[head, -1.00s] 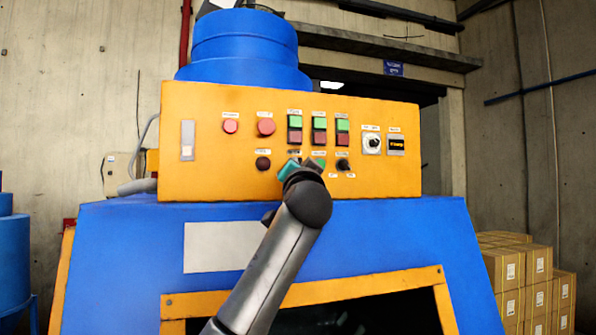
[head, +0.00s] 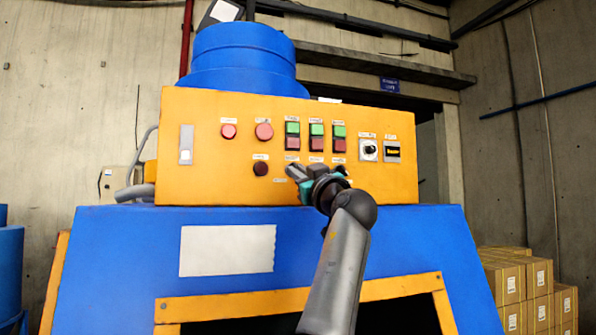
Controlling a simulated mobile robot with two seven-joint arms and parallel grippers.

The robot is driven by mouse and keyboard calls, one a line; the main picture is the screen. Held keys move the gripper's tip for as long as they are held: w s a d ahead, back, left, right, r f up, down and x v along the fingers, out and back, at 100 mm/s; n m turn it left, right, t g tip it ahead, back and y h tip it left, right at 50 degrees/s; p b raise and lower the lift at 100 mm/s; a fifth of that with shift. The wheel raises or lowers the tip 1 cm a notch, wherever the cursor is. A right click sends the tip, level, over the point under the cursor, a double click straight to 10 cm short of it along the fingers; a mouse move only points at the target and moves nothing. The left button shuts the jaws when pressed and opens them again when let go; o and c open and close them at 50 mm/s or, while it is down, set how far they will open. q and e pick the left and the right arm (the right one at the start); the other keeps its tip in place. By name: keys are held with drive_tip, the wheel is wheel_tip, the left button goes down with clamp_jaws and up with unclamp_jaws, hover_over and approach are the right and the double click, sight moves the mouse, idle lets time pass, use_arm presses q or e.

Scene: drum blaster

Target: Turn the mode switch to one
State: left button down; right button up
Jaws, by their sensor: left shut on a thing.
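The orange control panel (head: 220,185) faces me on top of the blue machine. My left gripper (head: 306,171) is at the panel's lower row, right of centre. Its fingers are closed on a small control there, which they hide. I cannot tell from its shape or label whether this is the mode switch. A black rotary knob on a white plate (head: 369,150) is further right, clear of the gripper. My right gripper is not in view.
Red buttons (head: 264,131) and green-red push-button pairs (head: 316,137) sit just above the gripper. A white rocker switch (head: 186,144) is at the panel's left. Stacked cartons (head: 512,290) stand at the lower right.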

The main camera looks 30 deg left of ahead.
use_arm(q)
drive_tip(key=shift+w+d+r+n+g+y+p, duration=0.15)
drive_tip(key=shift+n+g+p, duration=0.6)
drive_tip(key=shift+n, duration=0.85)
drive_tip(key=shift+s+r+n+g+y+p, duration=0.1)
drive_tip(key=shift+n+g+y+p, duration=0.15)
drive_tip(key=shift+n+g+p, duration=0.9)
drive_tip(key=shift+n+b, duration=0.5)
drive_tip(key=shift+n, duration=0.15)
drive_tip(key=c, duration=0.9)
unclamp_jaws()
drive_tip(key=shift+f, duration=0.1)
drive_tip(key=shift+c, duration=0.2)
drive_tip(key=shift+f, duration=0.1)
drive_tip(key=b+v, duration=0.6)
drive_tip(key=v, duration=0.9)
drive_tip(key=shift+f, duration=0.2)
